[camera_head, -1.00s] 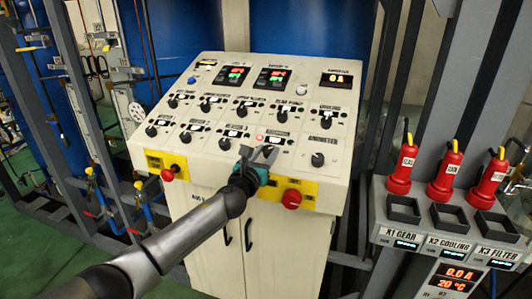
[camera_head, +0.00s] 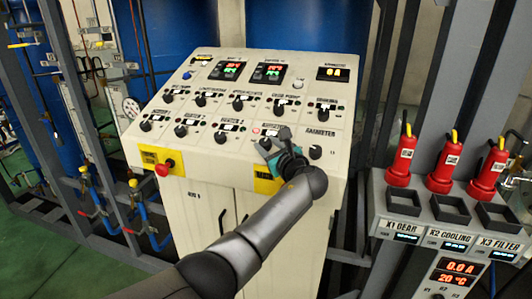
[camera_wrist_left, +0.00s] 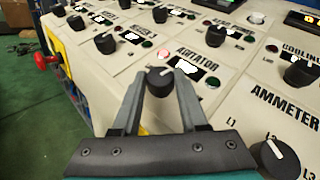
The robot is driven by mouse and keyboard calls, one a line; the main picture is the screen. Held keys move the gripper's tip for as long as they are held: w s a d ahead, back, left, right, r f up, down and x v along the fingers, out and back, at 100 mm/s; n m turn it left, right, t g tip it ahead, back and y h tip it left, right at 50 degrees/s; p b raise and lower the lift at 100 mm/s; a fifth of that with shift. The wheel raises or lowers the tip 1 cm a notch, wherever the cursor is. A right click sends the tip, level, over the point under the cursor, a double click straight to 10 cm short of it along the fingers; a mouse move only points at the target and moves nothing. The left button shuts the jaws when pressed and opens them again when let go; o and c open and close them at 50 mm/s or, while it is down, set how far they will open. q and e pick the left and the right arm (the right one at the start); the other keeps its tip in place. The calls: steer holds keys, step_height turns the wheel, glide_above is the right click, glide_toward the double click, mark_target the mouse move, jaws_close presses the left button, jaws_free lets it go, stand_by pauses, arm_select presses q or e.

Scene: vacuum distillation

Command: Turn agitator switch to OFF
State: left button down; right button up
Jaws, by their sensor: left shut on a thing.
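The agitator switch (camera_wrist_left: 160,80) is a round black knob with a pale mark, below the AGITATOR label in the left wrist view. A red lamp (camera_wrist_left: 165,54) glows just above it. My left gripper (camera_wrist_left: 160,83) has a grey finger on each side of the knob and is shut on it. In the head view my left gripper (camera_head: 271,146) is at the lower right of the sloped control panel (camera_head: 210,155), and it hides most of the knob. My right gripper is not in view.
The ammeter knob (camera_head: 315,152) is close on the right of my gripper. A row of black knobs (camera_head: 220,137) runs to the left. A red push button (camera_head: 162,168) sticks out at the panel's front left. Red plugs (camera_head: 443,168) stand on a grey unit at right.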

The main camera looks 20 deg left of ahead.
arm_select(q)
steer(key=shift+w+d+n+g+y+b, duration=0.15)
steer(key=shift+n+g+y+b, duration=0.55)
steer(key=shift+n+g+b, duration=0.5)
steer(key=shift+c, duration=2.2)
jaws_free()
steer(key=shift+s+d+r, duration=0.1)
steer(key=shift+s+d, duration=0.3)
steer(key=p+v, duration=0.1)
steer(key=v, duration=1.3)
steer(key=shift+s, duration=0.1)
